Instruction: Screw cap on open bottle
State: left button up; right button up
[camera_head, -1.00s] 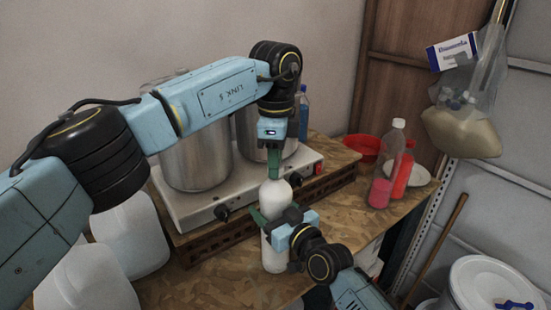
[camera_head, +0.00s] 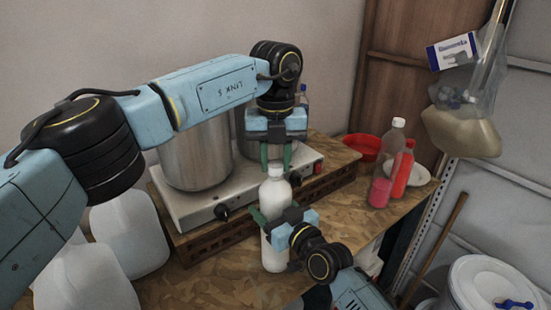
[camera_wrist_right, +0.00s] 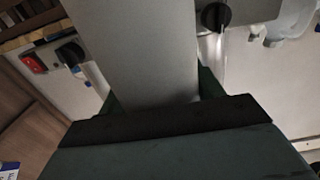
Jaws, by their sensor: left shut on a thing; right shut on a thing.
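A white bottle (camera_head: 274,256) stands upright near the front of the wooden table. A small white cap (camera_head: 275,170) is at its top, between the green fingertips of my left gripper (camera_head: 276,164), which points straight down and is shut on the cap. I cannot tell how far the cap is threaded. My right gripper (camera_head: 273,213) comes from the lower right and is shut around the bottle's body. In the right wrist view the bottle (camera_wrist_right: 140,50) fills the middle as a grey column between the green fingers, partly hidden by the gripper body.
A two-burner stove (camera_head: 183,207) with metal pots (camera_head: 195,160) stands just behind the bottle. White jugs (camera_head: 130,235) are at the left. Clear and red bottles (camera_head: 393,150) and a red bowl (camera_head: 362,147) are at the right. A white bucket (camera_head: 480,285) is at the lower right.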

pick_arm(q)
jog(key=m, duration=1.6)
jog(key=shift+m, duration=0.4)
jog(key=m, duration=0.7)
jog(key=shift+f, duration=0.1)
jog(key=m, duration=0.3)
jog(key=shift+m, duration=0.4)
jog(key=m, duration=0.4)
jog(key=o, duration=1.2)
jog(key=shift+c, duration=0.2)
